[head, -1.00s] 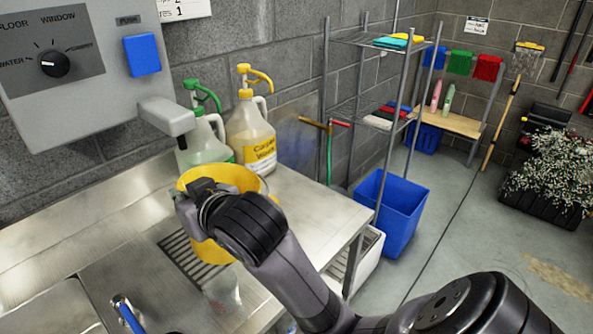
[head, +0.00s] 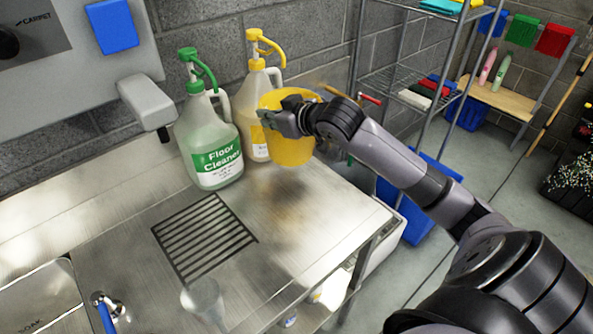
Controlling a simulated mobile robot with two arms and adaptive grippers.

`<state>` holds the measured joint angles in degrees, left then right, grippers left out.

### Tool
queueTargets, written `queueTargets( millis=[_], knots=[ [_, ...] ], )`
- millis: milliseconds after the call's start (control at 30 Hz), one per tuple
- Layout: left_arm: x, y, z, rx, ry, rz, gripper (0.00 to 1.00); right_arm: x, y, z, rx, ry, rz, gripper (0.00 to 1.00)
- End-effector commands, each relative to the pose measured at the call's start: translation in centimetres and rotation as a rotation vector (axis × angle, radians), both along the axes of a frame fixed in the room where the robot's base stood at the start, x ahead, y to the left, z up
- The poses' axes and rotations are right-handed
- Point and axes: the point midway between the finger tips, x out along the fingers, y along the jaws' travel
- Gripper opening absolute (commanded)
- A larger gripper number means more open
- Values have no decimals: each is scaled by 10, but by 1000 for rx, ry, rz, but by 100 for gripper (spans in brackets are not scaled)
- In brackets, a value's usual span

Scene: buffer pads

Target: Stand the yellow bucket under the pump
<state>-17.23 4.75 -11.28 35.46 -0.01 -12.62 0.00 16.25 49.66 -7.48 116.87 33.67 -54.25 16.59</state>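A dark shadow lies on the counter below, and the bucket appears held above the surface. The yellow pump head (head: 262,48) rises behind the bucket. The green-pump jug (head: 212,140), labelled Floor Cleaner, stands to the left. My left gripper is not in view.
A wall dispenser with a grey spout (head: 146,102) and blue button (head: 112,26) is at left. The drain grate (head: 204,238) is bare. A clear funnel-like object (head: 204,300) is at the counter's front. A wire shelf (head: 395,85) stands behind right.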

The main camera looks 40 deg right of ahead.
Motion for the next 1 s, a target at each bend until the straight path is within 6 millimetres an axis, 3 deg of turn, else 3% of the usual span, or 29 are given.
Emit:
queueTargets(
  millis=[33,167,500,767,1000],
  knots=[
    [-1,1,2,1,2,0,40,2,-9,8,-13,-13,-2,0],
    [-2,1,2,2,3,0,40,4,-19,8,-17,-11,-3,0],
    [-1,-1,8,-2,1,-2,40,5,-21,-40,-15,-8,-3,0],
    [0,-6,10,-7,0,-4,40,5,-21,-56,-17,-11,-3,0],
    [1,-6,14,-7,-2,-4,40,5,-21,-84,-16,-9,-4,0]
  ],
)
